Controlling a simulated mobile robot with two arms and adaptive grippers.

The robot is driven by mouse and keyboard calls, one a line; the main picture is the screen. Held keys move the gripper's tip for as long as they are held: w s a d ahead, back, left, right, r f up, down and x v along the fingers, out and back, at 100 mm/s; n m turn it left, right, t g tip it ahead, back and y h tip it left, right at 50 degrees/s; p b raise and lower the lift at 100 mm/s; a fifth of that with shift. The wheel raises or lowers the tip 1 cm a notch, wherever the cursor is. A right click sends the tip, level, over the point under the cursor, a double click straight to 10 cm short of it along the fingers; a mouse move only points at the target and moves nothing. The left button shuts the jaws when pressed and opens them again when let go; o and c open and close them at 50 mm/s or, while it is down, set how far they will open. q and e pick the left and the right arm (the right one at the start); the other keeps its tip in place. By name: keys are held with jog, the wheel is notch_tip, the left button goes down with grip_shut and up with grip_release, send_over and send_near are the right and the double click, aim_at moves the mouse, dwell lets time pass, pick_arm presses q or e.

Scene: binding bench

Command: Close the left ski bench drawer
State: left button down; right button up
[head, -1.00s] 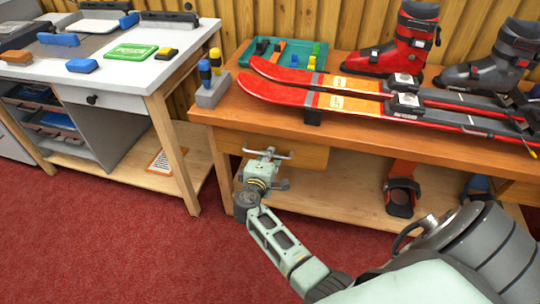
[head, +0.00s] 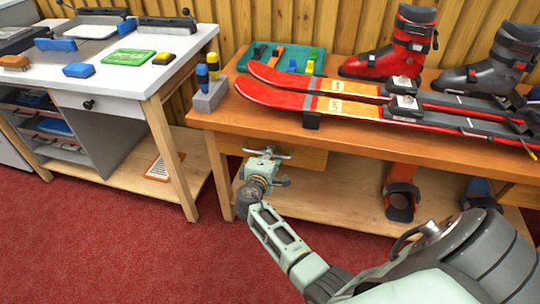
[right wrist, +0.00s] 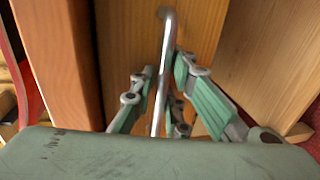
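The ski bench (head: 420,148) stands at the right, with skis and boots on top. Its left drawer (head: 308,158) has a wooden front under the top, also seen in the right wrist view (right wrist: 125,35). The metal bar handle (head: 284,156) is on that front. My right gripper (head: 264,164) is at the handle. In the right wrist view, the handle bar (right wrist: 165,50) lies between the two fingers (right wrist: 163,85), with small gaps visible. The gripper hides part of the drawer front, and I cannot tell how far the drawer is out. My left gripper is not in view.
A white-topped workbench (head: 190,48) with its own drawer (head: 110,103) stands at the left. A tool holder (head: 210,95) sits at the ski bench's left corner. A lower shelf (head: 310,195) runs beneath the drawer. Red carpet (head: 110,240) in front is clear.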

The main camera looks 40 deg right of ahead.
jog(key=shift+a, duration=0.1)
jog(key=shift+s+a, duration=0.2)
jog(key=shift+a, duration=0.05)
jog(key=v, duration=1.1)
jog(key=shift+s+a, duration=0.1)
jog(key=shift+s, duration=0.05)
